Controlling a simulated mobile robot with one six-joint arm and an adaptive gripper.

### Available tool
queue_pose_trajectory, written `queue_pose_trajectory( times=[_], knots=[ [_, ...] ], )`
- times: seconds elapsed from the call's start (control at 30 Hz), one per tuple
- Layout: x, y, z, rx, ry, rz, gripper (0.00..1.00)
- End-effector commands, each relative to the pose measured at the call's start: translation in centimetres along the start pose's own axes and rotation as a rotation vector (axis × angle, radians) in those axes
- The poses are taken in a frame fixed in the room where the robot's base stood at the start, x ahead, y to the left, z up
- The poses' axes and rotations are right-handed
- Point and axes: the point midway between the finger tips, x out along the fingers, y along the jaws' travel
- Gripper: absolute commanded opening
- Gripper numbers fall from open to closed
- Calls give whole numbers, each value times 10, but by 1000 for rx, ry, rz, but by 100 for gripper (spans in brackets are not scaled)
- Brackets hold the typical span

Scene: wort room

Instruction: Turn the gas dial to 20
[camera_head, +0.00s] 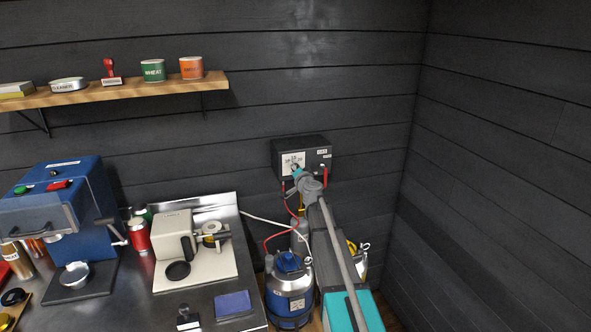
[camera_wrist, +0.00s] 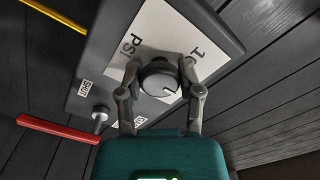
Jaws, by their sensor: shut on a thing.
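The gas dial (camera_wrist: 160,78) is a round grey knob with a pale mark near its edge, on a white scale plate (camera_wrist: 150,32) with "PSI" and part of a number showing. The plate is on a dark wall box (camera_head: 316,150), seen turned in the wrist view. My gripper (camera_wrist: 160,84) is shut on the dial, one finger on each side of it. In the head view my gripper (camera_head: 299,174) reaches the lower left of the box and covers most of the dial. I cannot read the dial's setting.
A red lever (camera_head: 327,163) is on the box's right side. A steel bench (camera_head: 140,303) with a blue mill (camera_head: 62,200) and a cream machine (camera_head: 195,257) stands left. The right wall is bare.

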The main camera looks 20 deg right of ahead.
Motion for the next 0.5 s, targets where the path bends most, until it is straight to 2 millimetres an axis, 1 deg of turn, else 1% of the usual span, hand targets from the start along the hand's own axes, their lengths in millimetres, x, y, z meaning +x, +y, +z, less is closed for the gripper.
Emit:
queue_pose_trajectory(
  times=[0.5],
  knots=[
    [1,0,-1,492,1,0,0]
  ],
)
